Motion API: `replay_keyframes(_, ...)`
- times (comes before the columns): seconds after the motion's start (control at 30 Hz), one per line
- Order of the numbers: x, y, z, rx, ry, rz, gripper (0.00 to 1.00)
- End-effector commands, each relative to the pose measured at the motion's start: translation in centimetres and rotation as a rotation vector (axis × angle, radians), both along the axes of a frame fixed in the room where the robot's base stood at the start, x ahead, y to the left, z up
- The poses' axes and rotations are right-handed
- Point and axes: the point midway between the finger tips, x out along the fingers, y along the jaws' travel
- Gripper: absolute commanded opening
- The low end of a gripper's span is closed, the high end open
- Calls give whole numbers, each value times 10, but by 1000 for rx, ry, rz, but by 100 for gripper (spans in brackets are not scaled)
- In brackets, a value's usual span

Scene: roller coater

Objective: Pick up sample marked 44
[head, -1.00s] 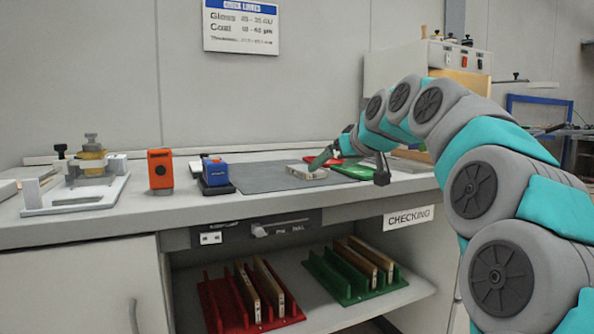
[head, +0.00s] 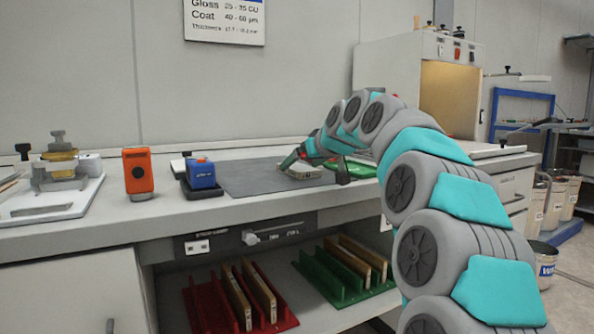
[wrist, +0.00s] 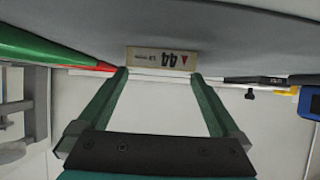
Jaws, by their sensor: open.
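The sample marked 44 is a pale block (wrist: 157,60); its labelled edge faces the wrist camera and the number appears upside down. In the head view the sample (head: 308,173) lies on the grey mat (head: 245,180) on the counter. My gripper (wrist: 160,76) is open, with its green fingertips just short of the sample's near edge, one toward each end of the label.
A blue device (head: 201,174) and an orange device (head: 138,171) stand left of the mat. A green tray (head: 358,169) lies behind my arm. Below, a red rack (head: 205,304) and a green rack (head: 322,277) hold wooden-looking panels. A lit cabinet (head: 390,75) stands at the back right.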

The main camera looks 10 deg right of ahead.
Motion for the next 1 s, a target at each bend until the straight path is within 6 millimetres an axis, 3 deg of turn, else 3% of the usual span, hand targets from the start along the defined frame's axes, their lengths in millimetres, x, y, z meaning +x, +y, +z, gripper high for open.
replay_keyframes(0.1, 12, 3, -7, -1, 2, -1, 100)
replay_keyframes(0.33, 13, 4, -7, 0, 0, -1, 100)
replay_keyframes(1.0, 12, 4, -7, 0, 0, -1, 25)
